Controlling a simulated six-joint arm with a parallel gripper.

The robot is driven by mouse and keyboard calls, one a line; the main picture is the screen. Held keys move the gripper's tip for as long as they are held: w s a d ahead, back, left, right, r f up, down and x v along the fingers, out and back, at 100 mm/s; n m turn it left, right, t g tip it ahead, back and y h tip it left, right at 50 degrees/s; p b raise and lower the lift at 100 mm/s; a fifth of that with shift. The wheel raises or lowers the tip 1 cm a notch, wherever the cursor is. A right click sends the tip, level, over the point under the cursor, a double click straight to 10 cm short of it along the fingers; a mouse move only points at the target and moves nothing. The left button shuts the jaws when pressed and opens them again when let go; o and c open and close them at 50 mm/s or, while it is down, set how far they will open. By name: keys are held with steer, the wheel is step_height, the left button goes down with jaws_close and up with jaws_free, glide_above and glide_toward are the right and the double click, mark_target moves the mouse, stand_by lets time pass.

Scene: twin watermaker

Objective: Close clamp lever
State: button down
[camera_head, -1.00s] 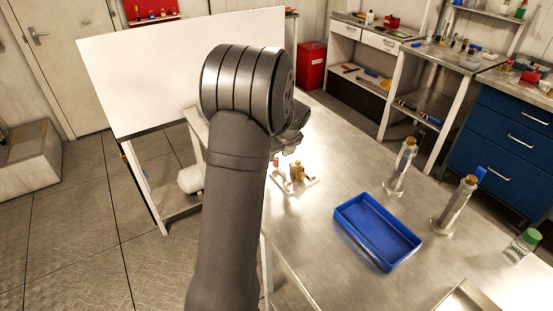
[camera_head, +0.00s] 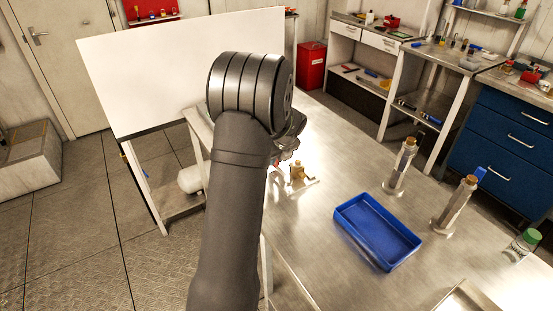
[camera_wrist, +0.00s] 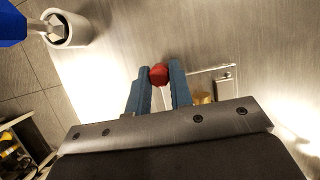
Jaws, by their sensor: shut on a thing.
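The clamp stands on a pale plate near the table's left edge. Its brass-coloured part (camera_head: 297,172) shows just below my gripper (camera_head: 288,146) in the head view. In the wrist view, the red lever end (camera_wrist: 158,74) sits between the two blue-grey fingertips of my gripper (camera_wrist: 159,78), which are shut on it. The clamp's plate (camera_wrist: 226,83) and a bit of brass (camera_wrist: 203,97) show to the right of the fingers. The rest of the lever is hidden behind my gripper.
A blue tray (camera_head: 378,231) and two upright metal holders (camera_head: 401,168) (camera_head: 455,207) stand to the right on the metal table. A green-capped jar (camera_head: 525,243) is at the far right. The wrist view shows a pale cup (camera_wrist: 67,29) at upper left.

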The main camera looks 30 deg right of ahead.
steer(key=shift+a, duration=0.1)
steer(key=a+n, duration=0.1)
steer(key=n+y, duration=0.1)
steer(key=n, duration=0.1)
steer(key=a+n+y, duration=0.1)
steer(key=n, duration=0.1)
steer(key=shift+s+a, duration=0.3)
steer(key=shift+a, duration=0.05)
steer(key=n, duration=0.1)
steer(key=s+a+n+g+y, duration=0.1)
steer(key=n, duration=0.1)
steer(key=a+n, duration=0.1)
steer(key=shift+s+n+g, duration=0.25)
steer(key=shift+n+g, duration=0.05)
steer(key=s+n, duration=0.1)
steer(key=a+n+g+y, duration=0.1)
steer(key=n, duration=0.1)
steer(key=shift+s+a+n, duration=0.1)
steer(key=shift+s+n, duration=0.2)
steer(key=shift+s, duration=0.1)
steer(key=shift+s+a+n+g, duration=0.15)
steer(key=shift+s+n+g, duration=0.35)
steer(key=shift+n, duration=0.5)
steer(key=shift+s+a+n+g, duration=0.15)
steer(key=shift+s+n+g, duration=0.15)
steer(key=shift+s+n, duration=0.55)
steer(key=shift+w+n, duration=0.15)
steer(key=shift+n, duration=0.1)
